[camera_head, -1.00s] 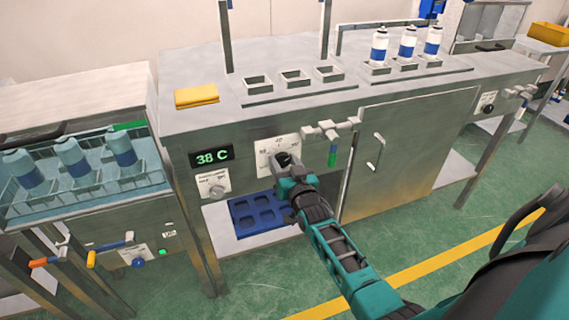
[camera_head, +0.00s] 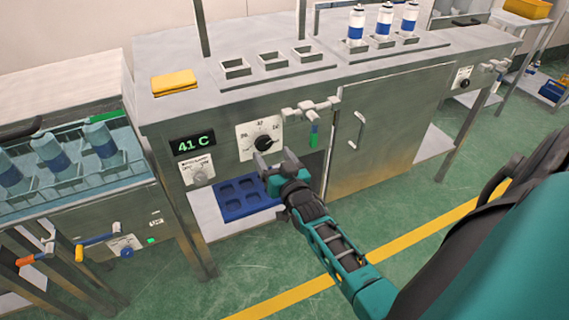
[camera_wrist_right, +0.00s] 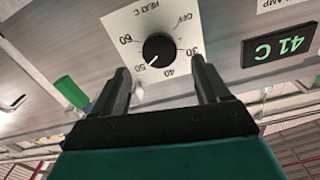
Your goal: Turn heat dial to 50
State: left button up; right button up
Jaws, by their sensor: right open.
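The heat dial (camera_head: 263,142) is a black round knob on a white scale plate (camera_head: 244,150) on the machine's front. In the right wrist view the knob (camera_wrist_right: 159,48) appears upside down, and its white mark points at or very near 50. The green display (camera_head: 193,144) reads 41 C; it also shows in the wrist view (camera_wrist_right: 278,46). My right gripper (camera_head: 275,163) is open and empty, just in front of and below the dial, with its fingers apart from the knob on both sides. My left gripper is not in view.
A blue tray (camera_head: 248,208) lies on the shelf below.

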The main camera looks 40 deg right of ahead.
pick_arm(q)
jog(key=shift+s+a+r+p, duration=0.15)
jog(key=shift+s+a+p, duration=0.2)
jog(key=shift+p, duration=0.2)
pick_arm(e)
jog(key=v, duration=0.8)
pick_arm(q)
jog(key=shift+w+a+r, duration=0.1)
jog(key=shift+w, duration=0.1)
